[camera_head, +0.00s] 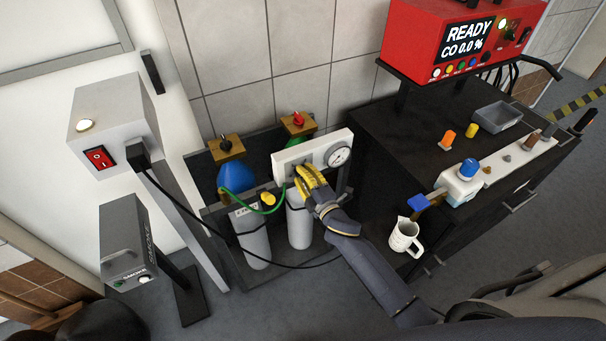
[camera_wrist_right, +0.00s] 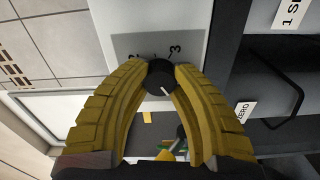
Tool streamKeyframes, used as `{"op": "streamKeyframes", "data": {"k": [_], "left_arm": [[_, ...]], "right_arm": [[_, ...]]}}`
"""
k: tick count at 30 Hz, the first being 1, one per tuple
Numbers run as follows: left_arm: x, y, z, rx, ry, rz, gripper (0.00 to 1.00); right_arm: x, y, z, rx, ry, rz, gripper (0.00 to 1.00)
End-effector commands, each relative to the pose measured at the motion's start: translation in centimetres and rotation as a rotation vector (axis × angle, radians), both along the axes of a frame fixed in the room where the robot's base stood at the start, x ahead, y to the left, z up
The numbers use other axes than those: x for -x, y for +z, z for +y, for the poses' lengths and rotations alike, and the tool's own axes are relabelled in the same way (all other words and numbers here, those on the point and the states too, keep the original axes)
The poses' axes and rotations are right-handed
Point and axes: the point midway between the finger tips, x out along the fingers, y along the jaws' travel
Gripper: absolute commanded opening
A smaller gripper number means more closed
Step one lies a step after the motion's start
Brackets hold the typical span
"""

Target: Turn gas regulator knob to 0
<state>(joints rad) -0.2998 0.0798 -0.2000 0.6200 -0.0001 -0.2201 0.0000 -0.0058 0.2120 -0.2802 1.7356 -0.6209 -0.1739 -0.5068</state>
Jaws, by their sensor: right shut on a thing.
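The gas regulator is a white box (camera_head: 335,146) with a round dial gauge (camera_head: 338,156), standing above the gas cylinders in the head view. Its black knob (camera_wrist_right: 159,76) shows in the right wrist view on a grey plate (camera_wrist_right: 140,44). A white pointer line on the knob points to the lower right of that view. A "3" is readable beside the knob; other marks are partly hidden. My right gripper (camera_head: 309,180) has its yellow fingers shut on the knob, one on each side, also in the wrist view (camera_wrist_right: 160,80). My left gripper is not in view.
Gas cylinders (camera_head: 299,222) stand below the regulator, with a green hose (camera_head: 277,208) nearby. A dark bench (camera_head: 390,130) to the right carries a red "READY" CO device (camera_head: 440,40). A white mug (camera_head: 404,238) is near my right arm. A grey switch box (camera_head: 110,115) is at left.

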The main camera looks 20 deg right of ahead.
Motion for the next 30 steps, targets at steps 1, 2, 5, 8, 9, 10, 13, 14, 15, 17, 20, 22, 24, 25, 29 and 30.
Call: {"op": "streamKeyframes", "data": {"k": [1, 2, 5, 8, 9, 10, 13, 14, 15, 17, 20, 22, 24, 25, 29, 30], "left_arm": [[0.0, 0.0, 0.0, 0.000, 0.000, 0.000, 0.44], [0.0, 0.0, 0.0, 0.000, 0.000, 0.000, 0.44], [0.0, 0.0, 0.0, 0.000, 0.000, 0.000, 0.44], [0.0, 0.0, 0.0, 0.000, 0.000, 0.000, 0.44], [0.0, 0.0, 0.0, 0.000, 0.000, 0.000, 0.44], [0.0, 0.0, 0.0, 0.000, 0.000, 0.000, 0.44], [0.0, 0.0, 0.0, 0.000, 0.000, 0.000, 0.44], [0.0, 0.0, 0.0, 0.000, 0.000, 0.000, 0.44], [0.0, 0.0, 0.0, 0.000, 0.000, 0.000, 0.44], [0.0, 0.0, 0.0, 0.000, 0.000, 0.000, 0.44], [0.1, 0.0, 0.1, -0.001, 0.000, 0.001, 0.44], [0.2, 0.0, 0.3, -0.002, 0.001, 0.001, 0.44], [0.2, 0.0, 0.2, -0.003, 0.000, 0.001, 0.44], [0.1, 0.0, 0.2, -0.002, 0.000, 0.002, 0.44], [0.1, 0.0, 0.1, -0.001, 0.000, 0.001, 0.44], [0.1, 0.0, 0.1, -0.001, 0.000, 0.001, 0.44]], "right_arm": [[-0.1, -0.1, -0.3, 0.003, -0.005, 0.001, 0.00], [-0.1, -0.1, -0.3, 0.003, -0.005, 0.001, 0.00], [-0.1, -0.1, -0.3, 0.003, -0.005, 0.001, 0.00], [-0.1, -0.1, -0.3, 0.002, -0.005, 0.001, 0.34], [-0.1, 0.0, -0.2, 0.002, -0.004, 0.001, 0.39], [-0.1, 0.0, -0.2, 0.002, -0.004, 0.001, 0.42], [0.0, 0.0, -0.2, 0.001, -0.003, 0.000, 0.54], [0.0, 0.0, -0.1, 0.000, -0.003, 0.000, 0.56], [0.0, 0.0, -0.1, 0.000, -0.002, 0.000, 0.56], [0.0, 0.0, -0.1, 0.000, -0.002, 0.000, 0.56], [0.0, 0.0, -0.1, 0.000, -0.002, 0.000, 0.56], [0.1, 0.0, -0.1, -0.001, -0.001, 0.000, 0.56], [0.5, 0.0, -0.2, -0.001, -0.001, 0.000, 0.56], [0.7, 0.0, -0.2, -0.001, -0.001, 0.000, 0.56], [2.3, -0.1, -0.5, 0.000, -0.001, 0.001, 0.56], [3.0, -0.1, -0.7, 0.000, -0.002, 0.002, 0.56]]}}
